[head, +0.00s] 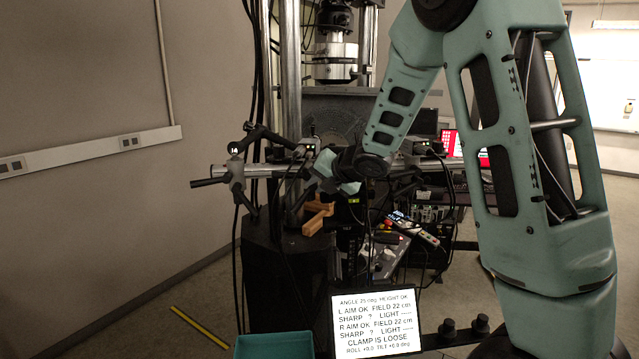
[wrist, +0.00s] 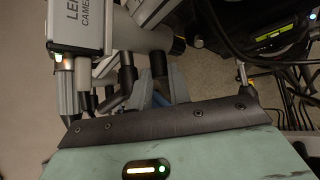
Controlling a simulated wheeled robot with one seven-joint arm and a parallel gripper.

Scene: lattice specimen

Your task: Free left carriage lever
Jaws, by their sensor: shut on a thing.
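In the wrist view my gripper (wrist: 165,82) has its two grey fingers close together around a dark lever (wrist: 158,64). Most of the lever is hidden between the fingers, and I cannot read any mark on it. The left camera (wrist: 80,25), a pale box with part of its label showing, is just left of the fingers. In the head view my gripper (head: 315,180) is at the horizontal rail (head: 262,170), right of the black clamp numbered 14 (head: 236,165). The fingertips and the lever are hard to make out there.
A screen (head: 375,322) reads "CLAMP IS LOOSE", with both aims and height OK. Wooden blocks (head: 317,215) sit below the rail. A teal bin (head: 280,346) stands at the front. Cables hang behind the rail. The floor at left is clear except for a yellow strip (head: 203,334).

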